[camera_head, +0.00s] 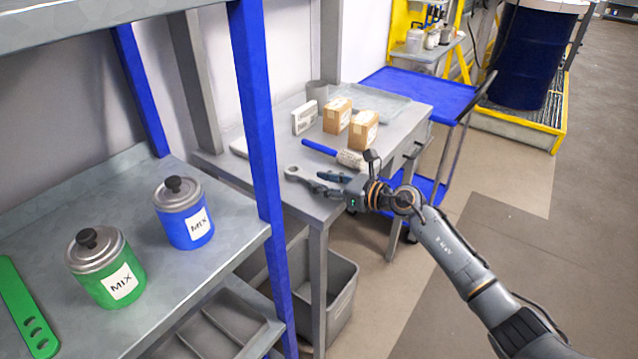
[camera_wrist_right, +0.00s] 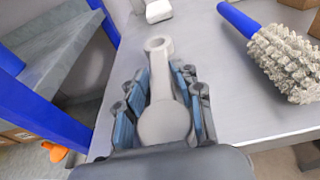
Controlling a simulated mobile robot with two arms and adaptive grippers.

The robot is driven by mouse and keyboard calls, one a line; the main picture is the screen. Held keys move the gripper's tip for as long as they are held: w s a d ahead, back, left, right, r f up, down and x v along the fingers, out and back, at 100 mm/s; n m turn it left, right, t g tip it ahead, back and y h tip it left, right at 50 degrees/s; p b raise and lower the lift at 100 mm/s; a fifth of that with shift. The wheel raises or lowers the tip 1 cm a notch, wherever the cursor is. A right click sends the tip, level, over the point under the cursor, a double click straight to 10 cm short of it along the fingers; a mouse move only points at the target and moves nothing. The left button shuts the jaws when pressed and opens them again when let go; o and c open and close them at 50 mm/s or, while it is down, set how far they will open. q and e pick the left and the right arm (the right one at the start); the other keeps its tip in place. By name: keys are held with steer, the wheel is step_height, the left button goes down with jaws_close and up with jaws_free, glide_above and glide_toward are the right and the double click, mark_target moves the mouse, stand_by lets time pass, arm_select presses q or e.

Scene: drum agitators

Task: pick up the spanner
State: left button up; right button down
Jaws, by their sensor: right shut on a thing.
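The grey spanner (camera_head: 306,179) is at the front of the grey table, its ring end pointing left in the head view. In the right wrist view the spanner (camera_wrist_right: 162,95) lies lengthwise between my fingers, ring end away from me. My right gripper (camera_head: 332,183) is shut on the spanner's near part; it also shows in the right wrist view (camera_wrist_right: 160,100). Whether the spanner still touches the table top I cannot tell. My left gripper is not in view.
A brush with a blue handle (camera_head: 320,148) lies close behind the spanner. Two cardboard boxes (camera_head: 337,115) and a white box (camera_head: 304,117) stand farther back. A blue shelf post (camera_head: 258,120) rises left of the table (camera_head: 215,160). A grey bin (camera_head: 342,290) stands below.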

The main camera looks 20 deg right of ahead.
steer(key=shift+r, duration=0.1)
steer(key=shift+r, duration=0.5)
step_height(320, 180, up, 3)
steer(key=shift+s+d+f, duration=0.1)
steer(key=shift+f, duration=0.1)
steer(key=s+d+r, duration=0.1)
steer(key=s+r, duration=0.8)
steer(key=s, duration=0.4)
steer(key=shift+s+r, duration=0.15)
steer(key=shift+s, duration=0.25)
